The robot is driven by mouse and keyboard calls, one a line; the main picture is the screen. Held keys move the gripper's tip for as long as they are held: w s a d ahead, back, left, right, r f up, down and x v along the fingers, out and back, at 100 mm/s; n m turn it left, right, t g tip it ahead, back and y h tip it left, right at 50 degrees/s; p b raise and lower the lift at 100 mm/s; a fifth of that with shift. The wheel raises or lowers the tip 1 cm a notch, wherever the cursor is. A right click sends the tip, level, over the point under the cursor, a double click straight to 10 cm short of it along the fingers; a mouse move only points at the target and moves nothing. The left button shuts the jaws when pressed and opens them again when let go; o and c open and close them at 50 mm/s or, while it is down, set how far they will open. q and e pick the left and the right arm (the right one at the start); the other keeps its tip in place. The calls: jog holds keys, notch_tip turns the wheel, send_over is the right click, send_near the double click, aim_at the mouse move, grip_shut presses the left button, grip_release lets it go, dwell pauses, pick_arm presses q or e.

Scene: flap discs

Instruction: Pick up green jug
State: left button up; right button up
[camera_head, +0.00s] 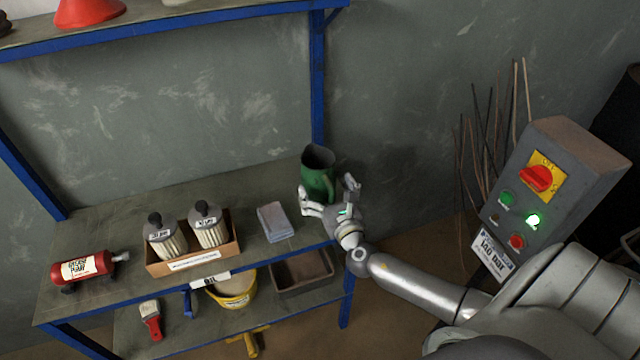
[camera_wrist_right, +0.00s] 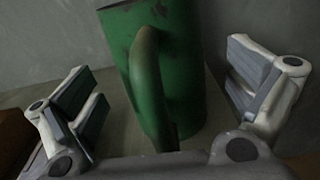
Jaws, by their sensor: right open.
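The green jug (camera_head: 317,180) stands upright at the right end of the middle shelf, its dark open mouth facing up. My right gripper (camera_head: 331,196) is open at the near side of the jug, with one finger on each side of it. In the right wrist view, the jug (camera_wrist_right: 185,75) stands between the spread fingers of the gripper (camera_wrist_right: 165,100), and its handle faces the camera. Gaps show between the jug and both fingers there. My left gripper is not in view.
A blue shelf post (camera_head: 318,80) rises behind the jug. A grey control box (camera_head: 545,190) stands to the right.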

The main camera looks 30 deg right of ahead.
jog(key=shift+x, duration=0.85)
jog(key=shift+f, duration=0.1)
jog(key=c, duration=1.4)
jog(key=shift+c, duration=0.4)
jog(key=shift+r, duration=0.25)
